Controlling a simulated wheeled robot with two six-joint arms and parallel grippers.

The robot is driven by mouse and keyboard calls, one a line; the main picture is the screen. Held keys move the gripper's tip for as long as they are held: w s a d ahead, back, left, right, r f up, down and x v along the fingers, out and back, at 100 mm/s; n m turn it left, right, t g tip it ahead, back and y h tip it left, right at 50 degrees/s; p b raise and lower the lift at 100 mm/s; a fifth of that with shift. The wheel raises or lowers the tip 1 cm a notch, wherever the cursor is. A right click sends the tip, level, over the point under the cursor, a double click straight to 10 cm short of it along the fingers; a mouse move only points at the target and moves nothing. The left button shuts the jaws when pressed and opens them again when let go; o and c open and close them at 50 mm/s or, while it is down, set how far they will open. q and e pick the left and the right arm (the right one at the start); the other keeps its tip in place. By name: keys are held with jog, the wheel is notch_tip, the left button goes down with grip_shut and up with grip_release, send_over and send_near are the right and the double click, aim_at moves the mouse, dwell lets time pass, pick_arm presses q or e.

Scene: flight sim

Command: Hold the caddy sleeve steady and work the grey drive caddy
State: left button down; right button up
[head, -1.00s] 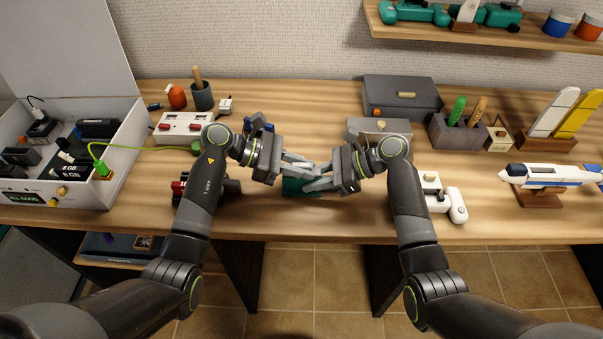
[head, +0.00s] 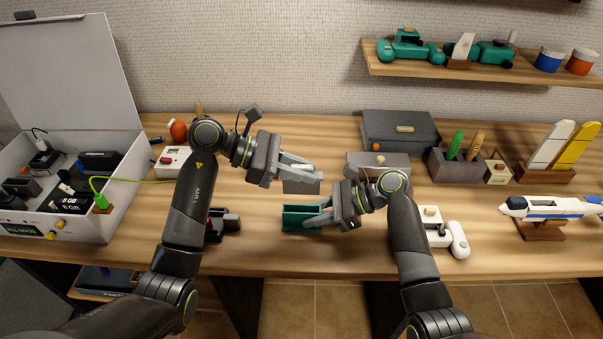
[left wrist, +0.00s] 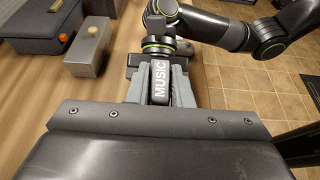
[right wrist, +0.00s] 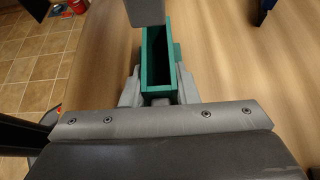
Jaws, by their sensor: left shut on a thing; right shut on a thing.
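The grey drive caddy (head: 302,185) is held by my left gripper (head: 303,170), which is shut on it. The caddy is above and apart from the green caddy sleeve (head: 297,217). Its white MUSIC label (left wrist: 160,78) shows in the left wrist view between the fingers. My right gripper (head: 318,217) is shut on the sleeve, low at the table. In the right wrist view the sleeve (right wrist: 149,75) is open at the top and looks empty inside. A grey block, seemingly the caddy's lower end (right wrist: 146,12), shows past its far end.
An open white case (head: 115,225) with a green cable stands at the left. A dark and red device (head: 222,226) lies left of the sleeve. A grey box (head: 378,165) and a white device (head: 440,232) are at the right. Bare table lies around the sleeve.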

jog(key=o, duration=0.9)
jog(key=shift+c, duration=0.2)
jog(key=v, duration=1.2)
